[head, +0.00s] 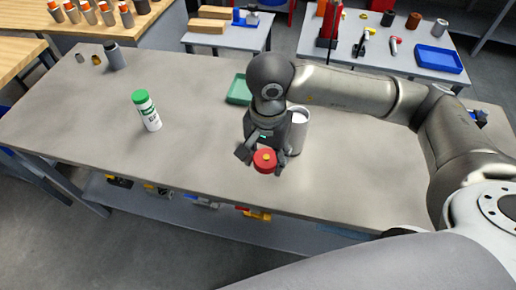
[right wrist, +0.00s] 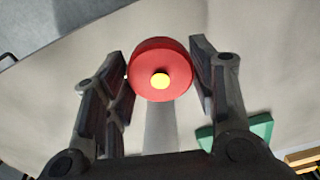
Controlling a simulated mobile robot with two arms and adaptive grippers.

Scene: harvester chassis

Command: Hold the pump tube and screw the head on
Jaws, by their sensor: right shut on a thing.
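A round red head (head: 265,161) with a yellow centre is between the fingers of my right gripper (head: 261,153), which is shut on it above the front part of the grey bench. In the right wrist view the red head (right wrist: 160,70) sits between the two fingertips (right wrist: 161,75). A pale grey strip runs below it there; I cannot tell whether this is a stem. A silver upright cylinder (head: 299,131), perhaps the pump tube, stands on the bench just right of the gripper and is partly hidden by it. My left gripper is not in view.
On the grey bench (head: 200,165) stand a white bottle with a green cap (head: 146,110), a green tray (head: 238,90) behind my right gripper, and small items with a grey cylinder (head: 114,56) at the far left. The bench's front middle is clear.

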